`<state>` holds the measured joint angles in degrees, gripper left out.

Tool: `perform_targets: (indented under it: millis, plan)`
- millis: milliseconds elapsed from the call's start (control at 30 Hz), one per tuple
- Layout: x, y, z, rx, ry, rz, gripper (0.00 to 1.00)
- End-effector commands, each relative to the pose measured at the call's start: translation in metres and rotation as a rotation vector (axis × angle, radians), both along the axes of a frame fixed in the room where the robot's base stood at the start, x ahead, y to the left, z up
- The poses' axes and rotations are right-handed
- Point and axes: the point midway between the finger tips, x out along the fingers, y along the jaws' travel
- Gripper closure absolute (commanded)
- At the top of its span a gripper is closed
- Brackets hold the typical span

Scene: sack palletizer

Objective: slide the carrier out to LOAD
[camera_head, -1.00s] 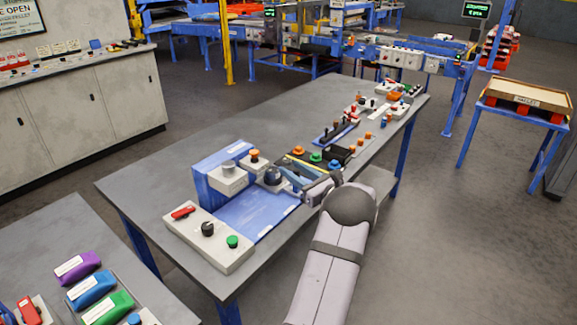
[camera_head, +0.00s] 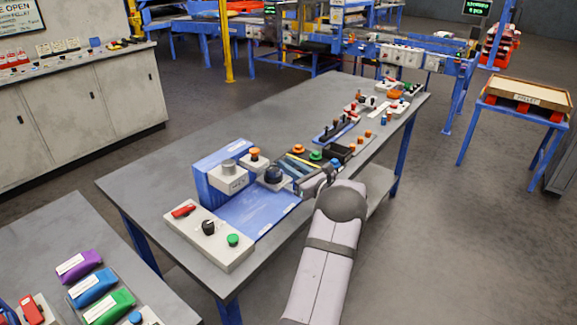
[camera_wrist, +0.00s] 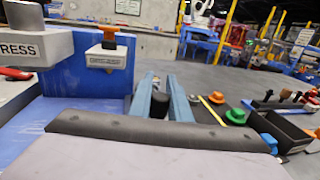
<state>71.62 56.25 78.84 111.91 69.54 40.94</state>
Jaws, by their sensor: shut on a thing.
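My gripper (camera_wrist: 161,98) shows in the wrist view as two blue-grey fingers, shut on a dark rounded knob (camera_wrist: 160,103). In the head view my gripper (camera_head: 297,180) is beside the dark knob (camera_head: 273,174) at the right of the blue press station (camera_head: 262,208). The knob stands by a pale block. I cannot make out the rest of the carrier or a LOAD mark; my gripper and wrist cover part of that area. The press head (camera_head: 228,174), labelled PRESS, stands at the back left of the blue plate.
A block with an orange button (camera_wrist: 109,45) stands left of my fingers. Green (camera_wrist: 235,115) and orange buttons and a black open bin (camera_wrist: 285,128) are to the right. A control box (camera_head: 208,236) with a red switch and green button lies at the plate's front left.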

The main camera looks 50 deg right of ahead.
Motion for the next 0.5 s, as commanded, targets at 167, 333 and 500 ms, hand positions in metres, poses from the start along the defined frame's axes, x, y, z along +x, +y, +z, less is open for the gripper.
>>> perform_targets:
  millis: [167, 333, 500]
  plan:
    - [0.000, -0.016, -0.003, -0.003, -0.003, 0.000, 1.00]
    - [0.000, -0.034, -0.003, -0.003, -0.003, 0.000, 1.00]
    - [0.000, -0.043, -0.001, -0.001, -0.002, -0.001, 1.00]
